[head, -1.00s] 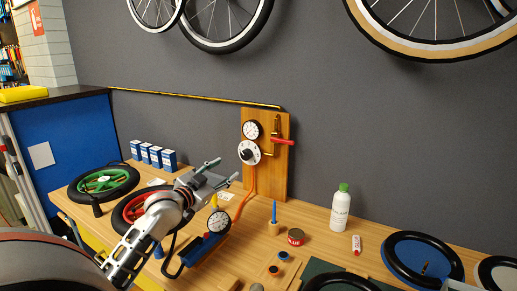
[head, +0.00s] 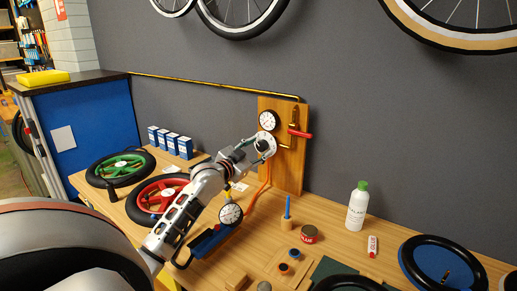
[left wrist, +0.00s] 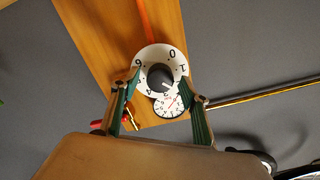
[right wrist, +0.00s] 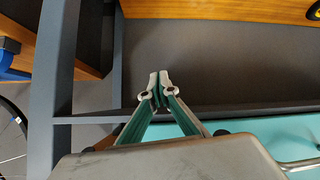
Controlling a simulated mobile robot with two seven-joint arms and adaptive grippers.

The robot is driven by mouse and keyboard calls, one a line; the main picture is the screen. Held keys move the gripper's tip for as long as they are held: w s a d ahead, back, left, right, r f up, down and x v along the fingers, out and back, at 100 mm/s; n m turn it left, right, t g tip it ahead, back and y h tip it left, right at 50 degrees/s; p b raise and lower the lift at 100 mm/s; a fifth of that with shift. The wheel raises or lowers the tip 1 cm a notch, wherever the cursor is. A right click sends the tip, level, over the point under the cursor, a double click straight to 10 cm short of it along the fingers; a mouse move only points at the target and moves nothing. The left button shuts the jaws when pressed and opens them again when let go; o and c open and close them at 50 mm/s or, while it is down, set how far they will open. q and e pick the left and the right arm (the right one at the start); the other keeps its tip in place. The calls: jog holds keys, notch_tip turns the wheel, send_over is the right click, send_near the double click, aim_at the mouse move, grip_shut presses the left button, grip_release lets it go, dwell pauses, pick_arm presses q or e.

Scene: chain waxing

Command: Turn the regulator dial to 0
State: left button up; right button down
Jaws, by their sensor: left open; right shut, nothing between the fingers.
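The regulator dial (left wrist: 146,55) is a white numbered disc with a black knob (left wrist: 159,76) on a wooden board. In the left wrist view its 0 is near the top right of the disc; a pale mark on the knob points toward the lower right, its number unclear. My left gripper (left wrist: 163,88) is open, with one finger on each side of the knob; contact cannot be told. In the head view the left gripper (head: 262,146) is at the dial and partly covers it. My right gripper (right wrist: 160,79) is shut and empty, away from the dial.
A pressure gauge (head: 268,121) and a red-handled valve (head: 300,133) are close to the dial on the board (head: 289,172).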

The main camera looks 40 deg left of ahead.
pick_arm(q)
jog(key=shift+w, duration=0.1)
jog(key=c, duration=1.1)
jog(key=shift+n, duration=0.4)
jog(key=n, duration=0.3)
jog(key=shift+n, duration=0.4)
jog(key=n, duration=0.4)
jog(key=shift+n, duration=0.3)
jog(key=n, duration=0.8)
jog(key=shift+h, duration=0.4)
jog(key=shift+n, duration=0.3)
